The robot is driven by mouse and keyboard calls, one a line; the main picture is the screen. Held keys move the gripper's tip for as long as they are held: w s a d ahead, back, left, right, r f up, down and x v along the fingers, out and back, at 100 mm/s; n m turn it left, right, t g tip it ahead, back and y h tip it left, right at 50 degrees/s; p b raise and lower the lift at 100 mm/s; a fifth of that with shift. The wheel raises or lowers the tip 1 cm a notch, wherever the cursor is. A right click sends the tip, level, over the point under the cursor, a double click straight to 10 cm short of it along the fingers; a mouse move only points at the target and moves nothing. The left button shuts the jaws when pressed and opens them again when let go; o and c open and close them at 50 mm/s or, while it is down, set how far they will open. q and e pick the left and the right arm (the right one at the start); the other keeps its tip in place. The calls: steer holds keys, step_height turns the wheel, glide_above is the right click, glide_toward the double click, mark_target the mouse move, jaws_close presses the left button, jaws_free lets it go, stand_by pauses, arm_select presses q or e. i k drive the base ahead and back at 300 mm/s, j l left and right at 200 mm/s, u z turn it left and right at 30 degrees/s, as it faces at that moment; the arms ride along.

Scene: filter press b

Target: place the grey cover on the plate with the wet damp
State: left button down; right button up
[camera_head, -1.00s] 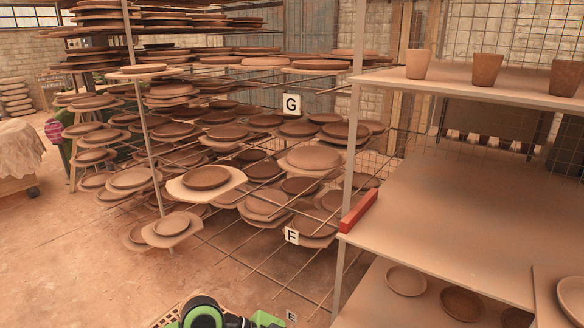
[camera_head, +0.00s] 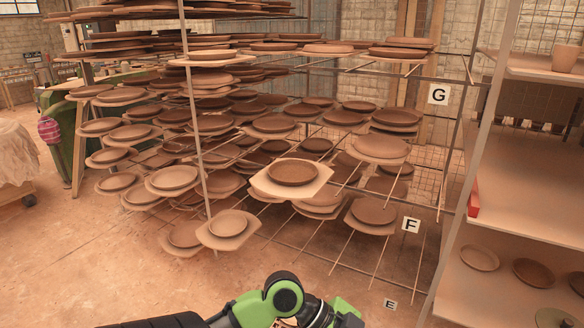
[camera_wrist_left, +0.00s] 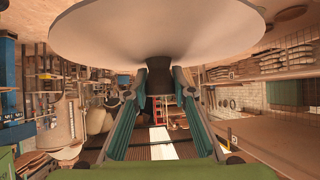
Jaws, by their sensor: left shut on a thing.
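In the left wrist view, my left gripper (camera_wrist_left: 158,82) is shut on the dark knob of the pale grey cover (camera_wrist_left: 160,36), a wide round disc filling the top of the view. In the head view, my green and black arm shows at the bottom; the cover and fingertips are not visible there. Clay plates sit on the rack ahead. A dark brown plate (camera_head: 293,172) lies on a pale board that juts forward. Another dark plate (camera_head: 374,210) lies on a board by the F label. I cannot tell for certain which plate is damp.
The wire rack holds many plates on boards, with label G (camera_head: 438,94), label F (camera_head: 411,225) and label E (camera_head: 390,304) at its right. A thin upright post (camera_head: 199,150) stands at its front. Shelving (camera_head: 530,190) stands at the right. The floor at lower left is clear.

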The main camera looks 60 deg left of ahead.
mark_target(283, 170)
steer(key=k+j+z, duration=0.15)
steer(key=j, duration=0.35)
steer(key=k+j+z, duration=0.15)
steer(key=j, duration=0.3)
steer(key=k+j+z, duration=0.15)
steer(key=j, duration=0.3)
steer(key=k+j+z, duration=0.1)
steer(key=j, duration=0.3)
steer(key=k+j+z, duration=0.15)
steer(key=k+j, duration=0.2)
